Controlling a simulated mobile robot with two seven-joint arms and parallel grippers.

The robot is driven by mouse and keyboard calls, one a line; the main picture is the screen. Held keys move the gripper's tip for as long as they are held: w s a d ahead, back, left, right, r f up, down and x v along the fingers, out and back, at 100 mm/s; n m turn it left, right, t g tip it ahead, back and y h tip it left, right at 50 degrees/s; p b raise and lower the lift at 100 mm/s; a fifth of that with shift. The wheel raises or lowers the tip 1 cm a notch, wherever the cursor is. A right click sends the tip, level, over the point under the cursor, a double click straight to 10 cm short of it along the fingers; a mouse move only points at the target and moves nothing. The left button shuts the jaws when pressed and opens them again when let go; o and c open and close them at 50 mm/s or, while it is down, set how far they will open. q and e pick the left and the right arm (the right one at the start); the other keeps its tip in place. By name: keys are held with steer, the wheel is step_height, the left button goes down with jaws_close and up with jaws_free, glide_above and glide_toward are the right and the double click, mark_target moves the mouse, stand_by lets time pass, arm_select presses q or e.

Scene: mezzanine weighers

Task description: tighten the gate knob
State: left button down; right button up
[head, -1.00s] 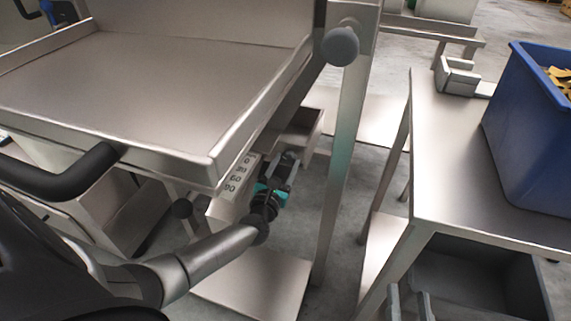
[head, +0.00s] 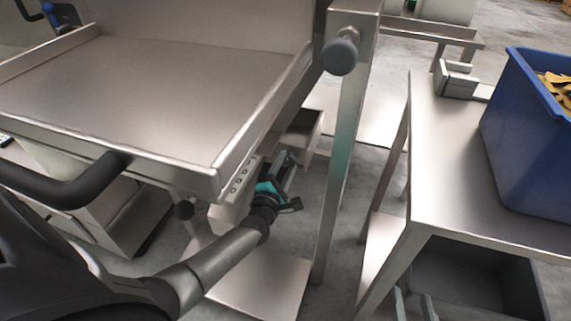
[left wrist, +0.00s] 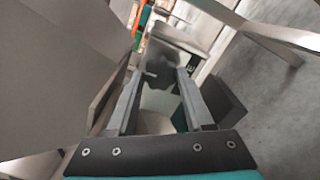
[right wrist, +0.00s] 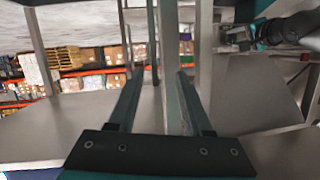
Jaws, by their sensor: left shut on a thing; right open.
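A gate scale plate (head: 244,176) with printed numbers shows under the front right corner of the steel tray (head: 150,90). My left gripper (head: 283,172) is beside this plate, below the tray edge. In the left wrist view its fingers (left wrist: 157,78) close on a dark grey, blurred shape, which I take to be the gate knob (left wrist: 162,70). In the head view the knob is hidden by the gripper. My right gripper (right wrist: 160,80) is open and empty in the right wrist view, with a steel post (right wrist: 170,45) beyond its fingers.
A round grey knob (head: 340,56) sticks out from the upright post (head: 347,140). A black handle (head: 70,185) is at the tray's front. A steel table (head: 440,180) with a blue bin (head: 525,150) stands right. Floor shows between post and table.

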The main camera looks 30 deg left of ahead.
arm_select(q)
steer(key=m, duration=0.3)
steer(key=shift+m+p, duration=0.35)
steer(key=shift+m, duration=0.05)
steer(key=m, duration=0.2)
steer(key=shift+m+p, duration=0.3)
steer(key=m, duration=0.3)
steer(key=shift+p, duration=0.4)
steer(key=shift+m, duration=1.5)
arm_select(e)
steer(key=shift+s+d+f+g+h, duration=0.25)
steer(key=shift+d+g+h, duration=0.2)
steer(key=shift+d+g, duration=0.3)
steer(key=shift+s+d+f+g+h, duration=0.15)
steer(key=shift+d+f+g+h, duration=0.25)
steer(key=shift+d+g, duration=0.4)
steer(key=shift+s+d+f+g+h, duration=0.25)
steer(key=shift+d+g+h, duration=0.2)
steer(key=shift+d+g, duration=0.3)
arm_select(q)
steer(key=shift+c, duration=1.4)
jaws_free()
steer(key=shift+s+p, duration=0.1)
steer(key=shift+p, duration=0.2)
